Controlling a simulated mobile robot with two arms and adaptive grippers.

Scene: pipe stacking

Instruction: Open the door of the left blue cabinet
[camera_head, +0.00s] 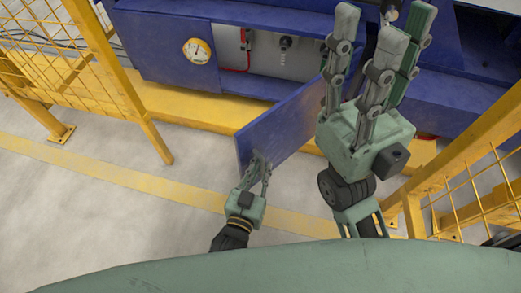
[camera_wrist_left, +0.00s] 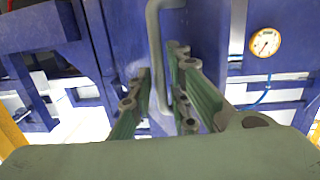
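The left blue cabinet (camera_head: 165,45) stands at the back with its front open, showing a pale inside. Its blue door (camera_head: 285,125) is swung out toward me, well away from the opening. My left gripper (camera_head: 261,158) is at the door's near lower end. In the left wrist view the door's pale bar handle (camera_wrist_left: 155,40) runs down between the fingers of this gripper (camera_wrist_left: 162,85), which close in around it; the exact contact is partly hidden. My right gripper (camera_head: 381,25) is raised, with its fingers apart and empty, in front of the cabinets to the right.
A round gauge (camera_head: 197,51) sits on the cabinet front. Red piping (camera_head: 246,50) shows inside. Yellow mesh fences stand at left (camera_head: 110,70) and right (camera_head: 475,150). A yellow ledge (camera_head: 190,108) runs along the cabinet's foot. The grey floor (camera_head: 90,210) at left is clear.

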